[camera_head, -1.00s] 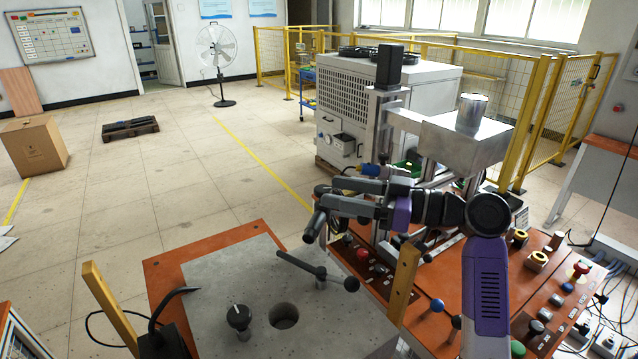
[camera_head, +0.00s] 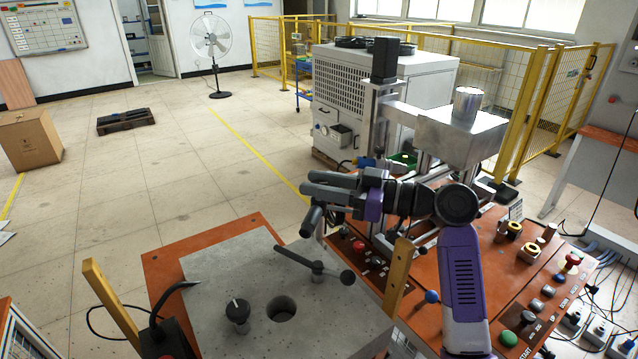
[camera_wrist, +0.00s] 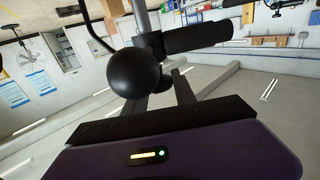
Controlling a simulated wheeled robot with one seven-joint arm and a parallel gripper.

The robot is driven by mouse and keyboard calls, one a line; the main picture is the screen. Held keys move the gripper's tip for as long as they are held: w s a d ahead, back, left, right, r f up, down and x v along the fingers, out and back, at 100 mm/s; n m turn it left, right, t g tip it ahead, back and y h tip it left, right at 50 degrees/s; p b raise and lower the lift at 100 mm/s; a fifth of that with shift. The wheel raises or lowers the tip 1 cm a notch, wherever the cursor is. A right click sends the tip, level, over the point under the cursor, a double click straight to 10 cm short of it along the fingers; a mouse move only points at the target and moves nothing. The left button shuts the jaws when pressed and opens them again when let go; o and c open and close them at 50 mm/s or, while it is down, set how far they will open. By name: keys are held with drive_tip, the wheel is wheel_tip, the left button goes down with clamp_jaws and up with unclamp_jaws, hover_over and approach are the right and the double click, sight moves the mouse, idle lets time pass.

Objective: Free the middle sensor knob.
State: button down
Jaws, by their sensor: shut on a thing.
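My gripper (camera_head: 318,190) is at the middle of the head view, at the end of my arm, above the far right corner of the grey plate. It is shut on a black handle (camera_head: 311,219); the handle's dark cylindrical end sticks out below the fingertips. In the wrist view a black ball (camera_wrist: 135,72) is close to the camera, beside a black cylindrical grip (camera_wrist: 198,38), with the fingers behind. I cannot tell whether this handle is the middle sensor knob, or whether it is still fastened; its mounting is hidden by my gripper.
A grey plate (camera_head: 215,265) carries a black lever (camera_head: 298,259) with a ball end, a black knob (camera_head: 237,312) and a round hole (camera_head: 281,308). A yellow post (camera_head: 398,277) stands near my arm. An orange panel (camera_head: 490,262) with several buttons lies right.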

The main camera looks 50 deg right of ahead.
drive_tip(key=shift+f+b, duration=0.1)
drive_tip(key=shift+b, duration=0.3)
drive_tip(key=shift+f+n+g+y+b, duration=0.15)
drive_tip(key=shift+n+g+y+b, duration=0.35)
drive_tip(key=shift+y+b, duration=0.4)
drive_tip(key=n+y+b, duration=0.1)
drive_tip(key=b, duration=0.1)
drive_tip(key=shift+d+g+b, duration=0.1)
drive_tip(key=shift+g+b, duration=0.2)
drive_tip(key=shift+b, duration=0.05)
drive_tip(key=n+g+y+b, duration=0.1)
drive_tip(key=n+y+b, duration=0.1)
drive_tip(key=n+g+y+b, duration=0.1)
drive_tip(key=g+y+b, duration=0.1)
drive_tip(key=shift+r+n+g, duration=0.2)
drive_tip(key=shift+n+g, duration=0.1)
drive_tip(key=shift+n, duration=0.1)
drive_tip(key=shift+y, duration=0.3)
drive_tip(key=shift+r, duration=0.1)
drive_tip(key=c, duration=1.1)
unclamp_jaws()
drive_tip(key=shift+o, duration=0.2)
